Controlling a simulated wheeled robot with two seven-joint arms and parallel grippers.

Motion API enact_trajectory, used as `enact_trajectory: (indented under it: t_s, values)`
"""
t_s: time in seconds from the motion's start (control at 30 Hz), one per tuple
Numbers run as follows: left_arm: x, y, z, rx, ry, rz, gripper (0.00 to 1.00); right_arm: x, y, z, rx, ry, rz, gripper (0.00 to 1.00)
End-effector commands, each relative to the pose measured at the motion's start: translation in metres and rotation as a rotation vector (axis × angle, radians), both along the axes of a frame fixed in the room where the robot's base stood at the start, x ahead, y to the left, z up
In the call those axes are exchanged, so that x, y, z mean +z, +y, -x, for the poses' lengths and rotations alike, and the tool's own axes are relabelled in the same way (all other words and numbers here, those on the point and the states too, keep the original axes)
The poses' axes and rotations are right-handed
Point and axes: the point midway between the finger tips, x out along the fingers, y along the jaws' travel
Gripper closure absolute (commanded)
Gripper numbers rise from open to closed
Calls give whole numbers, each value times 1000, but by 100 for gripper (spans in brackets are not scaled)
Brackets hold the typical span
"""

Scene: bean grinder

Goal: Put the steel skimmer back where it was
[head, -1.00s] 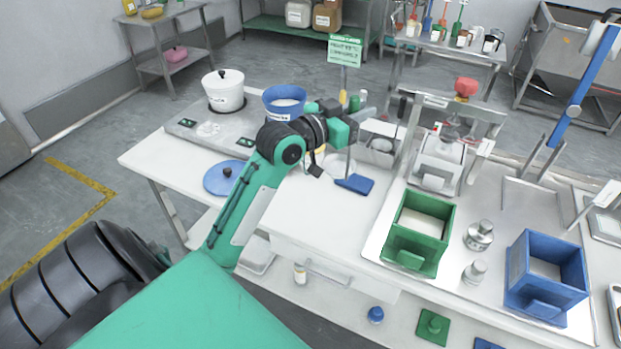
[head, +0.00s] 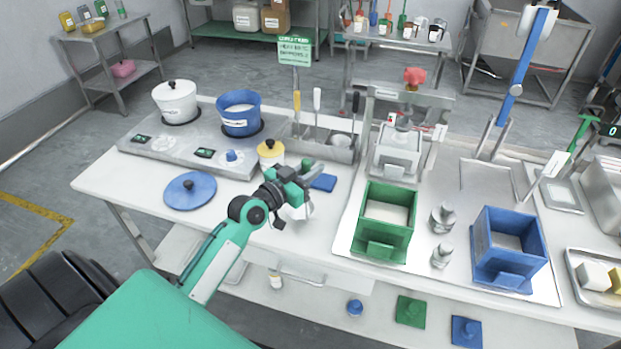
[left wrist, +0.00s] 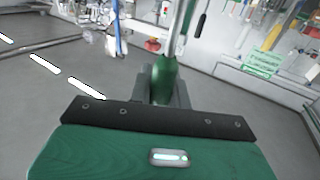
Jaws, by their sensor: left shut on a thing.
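My left gripper (head: 303,182) is over the table in front of the yellow container. It is shut on a green-handled tool, which I take to be the steel skimmer. In the left wrist view the green handle (left wrist: 165,78) sits between the fingers and a steel shaft runs up from it. The tool's working end cannot be made out. A steel holder (head: 318,146) behind the gripper has yellow-, white- and black-handled tools standing in it. The blue pot (head: 239,123) and white pot (head: 175,103) stand on the cooktop to the left. My right gripper is not in view.
The yellow container (head: 270,157) and a blue pad (head: 322,182) lie close to the left gripper. A sign (head: 295,50) rises behind the holder. A blue lid (head: 190,191) lies front left. A green bin (head: 386,225) stands to the right. The front table surface is partly clear.

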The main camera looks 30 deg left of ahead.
Motion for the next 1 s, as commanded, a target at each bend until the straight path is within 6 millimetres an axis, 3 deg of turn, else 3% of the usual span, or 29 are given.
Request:
enact_trajectory:
  t_s: [0.1,0.2,0.6,0.63,0.73,1.0]
  values:
    - [-22,0,0,-1,3,-1,100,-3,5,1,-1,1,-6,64]
    - [-31,0,0,0,2,0,100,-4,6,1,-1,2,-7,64]
    - [-36,0,0,0,0,0,100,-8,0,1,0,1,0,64]
    - [-36,0,0,0,1,0,79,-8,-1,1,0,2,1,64]
    - [-35,0,0,1,1,1,60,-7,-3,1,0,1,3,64]
    - [-35,0,0,0,2,0,60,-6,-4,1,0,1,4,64]
